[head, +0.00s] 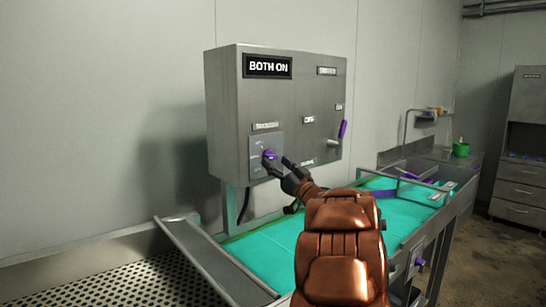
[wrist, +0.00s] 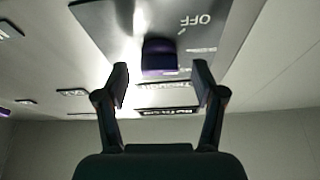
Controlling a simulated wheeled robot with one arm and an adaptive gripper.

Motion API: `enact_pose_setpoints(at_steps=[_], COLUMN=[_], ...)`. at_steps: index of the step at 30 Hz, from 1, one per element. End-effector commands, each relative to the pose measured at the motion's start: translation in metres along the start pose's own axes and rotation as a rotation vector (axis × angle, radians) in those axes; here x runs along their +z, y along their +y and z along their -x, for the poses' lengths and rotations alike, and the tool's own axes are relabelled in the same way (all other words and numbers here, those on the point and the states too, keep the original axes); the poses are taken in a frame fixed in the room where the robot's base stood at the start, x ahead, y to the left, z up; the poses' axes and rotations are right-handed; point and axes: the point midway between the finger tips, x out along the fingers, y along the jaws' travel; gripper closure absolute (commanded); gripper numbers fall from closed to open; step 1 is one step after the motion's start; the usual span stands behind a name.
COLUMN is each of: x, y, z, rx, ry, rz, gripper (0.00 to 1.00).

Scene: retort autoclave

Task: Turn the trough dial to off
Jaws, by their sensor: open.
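The trough dial is a purple knob (head: 269,155) on a grey plate, low on the left of the control box's front. In the wrist view the purple dial (wrist: 159,57) sits just beyond and between my fingertips, with the word OFF on the plate (wrist: 205,45) to its upper right. My gripper (head: 280,164) is open at the dial, and its fingers (wrist: 160,82) stand apart on either side of it. I cannot tell whether either finger touches the dial. The dial's pointer direction is not clear.
The grey control box (head: 226,110) bears a BOTH ON sign (head: 267,66) and a lever with a purple grip (head: 342,129) at right. Below runs a trough with a teal surface (head: 268,250). A sink with a tap (head: 407,125) and a drawer cabinet (head: 520,160) stand at right.

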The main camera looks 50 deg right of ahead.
Motion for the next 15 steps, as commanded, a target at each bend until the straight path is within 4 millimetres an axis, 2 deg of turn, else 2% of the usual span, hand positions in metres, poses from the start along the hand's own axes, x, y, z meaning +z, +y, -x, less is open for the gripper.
enact_pose_setpoints(at_steps=[3,6,15], x=[-0.002,-0.002,-0.001], y=[0.0,0.001,0.002], z=[-0.013,-0.019,-0.02], rx=[-0.003,-0.001,0.002], ry=[0.001,0.002,0.001], rz=[0.001,0.001,0.001], gripper=[0.31,0.31,0.31])
